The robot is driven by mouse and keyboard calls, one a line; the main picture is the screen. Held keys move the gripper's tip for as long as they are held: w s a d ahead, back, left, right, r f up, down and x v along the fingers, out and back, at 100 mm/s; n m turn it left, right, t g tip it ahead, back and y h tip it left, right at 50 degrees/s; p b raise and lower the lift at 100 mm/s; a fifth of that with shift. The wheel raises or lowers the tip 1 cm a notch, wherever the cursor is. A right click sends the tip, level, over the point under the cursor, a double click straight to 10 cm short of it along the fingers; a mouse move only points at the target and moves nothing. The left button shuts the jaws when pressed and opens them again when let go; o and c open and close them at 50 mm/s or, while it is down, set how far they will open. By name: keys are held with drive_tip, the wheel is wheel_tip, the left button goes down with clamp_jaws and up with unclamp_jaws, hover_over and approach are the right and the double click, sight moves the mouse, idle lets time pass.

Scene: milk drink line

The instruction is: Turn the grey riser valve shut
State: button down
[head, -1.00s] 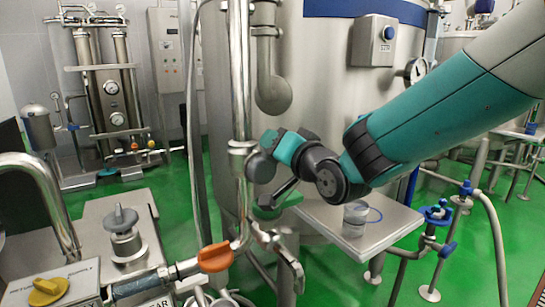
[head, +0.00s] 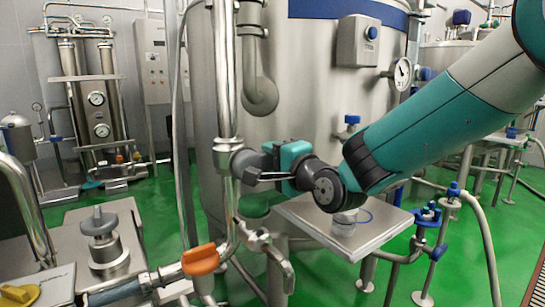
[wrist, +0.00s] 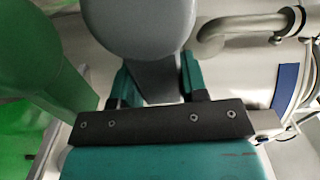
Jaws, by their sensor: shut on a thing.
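The grey riser valve (head: 240,160) sits on the vertical steel riser pipe (head: 228,105) in the head view. Its rounded grey handle fills the top middle of the wrist view (wrist: 138,25). My gripper (head: 268,158) reaches it from the right. In the wrist view its teal fingers (wrist: 157,82) stand on both sides of the handle's narrower grey part and are shut on it. The valve's far side and its connection to the pipe are partly hidden.
A green handle (head: 254,205) is just below my gripper and shows large in the wrist view (wrist: 40,65). An orange handle (head: 201,260) sits lower left. A steel table (head: 375,245) with a clear jar (head: 343,226) lies below my wrist. The big tank (head: 310,95) stands behind.

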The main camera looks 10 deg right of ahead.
drive_tip(key=shift+f+m, duration=0.25)
drive_tip(key=shift+m, duration=0.25)
drive_tip(key=c, duration=0.6)
unclamp_jaws()
drive_tip(key=shift+c, duration=0.2)
drive_tip(key=b+v, duration=0.7)
drive_tip(key=v, duration=1)
drive_tip(key=shift+d+b, duration=0.2)
drive_tip(key=shift+b, duration=0.15)
drive_tip(key=shift+s+f, duration=0.1)
